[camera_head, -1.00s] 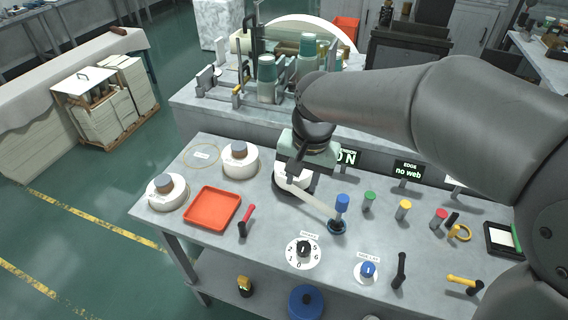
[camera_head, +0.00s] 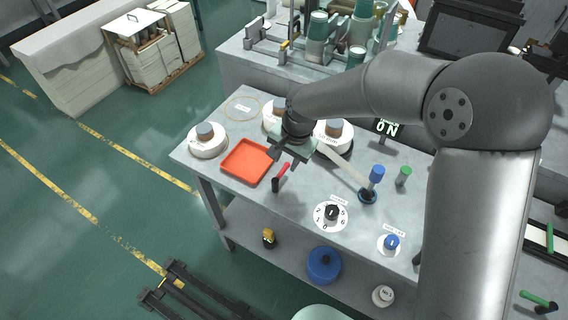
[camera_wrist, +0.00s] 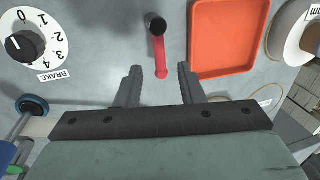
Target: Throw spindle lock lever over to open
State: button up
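A lever with a red handle (camera_head: 285,168) and a black end (camera_head: 276,184) stands on the bench just right of the orange tray. I cannot read a label naming it as the spindle lock lever. In the wrist view the red handle (camera_wrist: 160,57) points toward my gripper, with the round black end (camera_wrist: 155,25) farther away. My gripper (camera_head: 286,157) hangs just behind the lever. In the wrist view my gripper (camera_wrist: 160,72) has its fingers apart, with the handle's tip showing between them. I cannot tell the height gap.
The orange tray (camera_head: 240,176) lies to the left. White spools (camera_head: 208,148) stand behind. A lit ON sign (camera_head: 387,128) stands at the back.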

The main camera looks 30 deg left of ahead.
aim_at(283, 170)
jog(key=shift+a+f, duration=0.2)
jog(key=shift+f, duration=0.85)
jog(key=shift+a+f, duration=0.15)
jog(key=shift+f, duration=0.85)
grip_shut()
